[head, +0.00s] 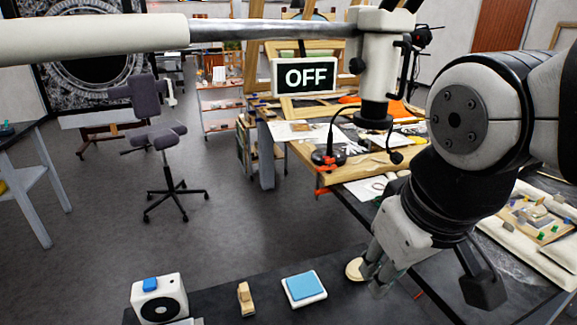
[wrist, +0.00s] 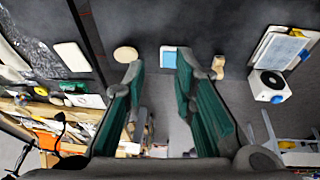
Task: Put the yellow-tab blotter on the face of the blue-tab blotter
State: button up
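My gripper (head: 372,272) hangs over the dark bench at the lower right of the head view. In the wrist view its two green fingers (wrist: 160,62) stand apart with nothing held between them. At the right of the wrist view lies a pale flat stack or tray (wrist: 276,48) with a small blue patch (wrist: 297,33) and a small yellow patch (wrist: 304,54) at its edge. These may be the blotters' tabs; I cannot separate the two blotters. In the head view only a sliver at the bottom edge may belong to it.
On the bench are a round cream disc (head: 355,268) near my gripper, a blue-topped white pad (head: 303,287), a small wooden piece (head: 245,298) and a white box (head: 160,300) with a black dial and blue top. A cluttered table (head: 330,150) stands beyond; an office chair (head: 165,140) is left.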

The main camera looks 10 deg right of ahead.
jog(key=s+d+m, duration=0.2)
jog(key=s+d, duration=0.1)
jog(key=shift+s+m+t, duration=0.1)
jog(key=shift+m+t, duration=0.2)
jog(key=shift+m, duration=0.1)
dwell(1.0)
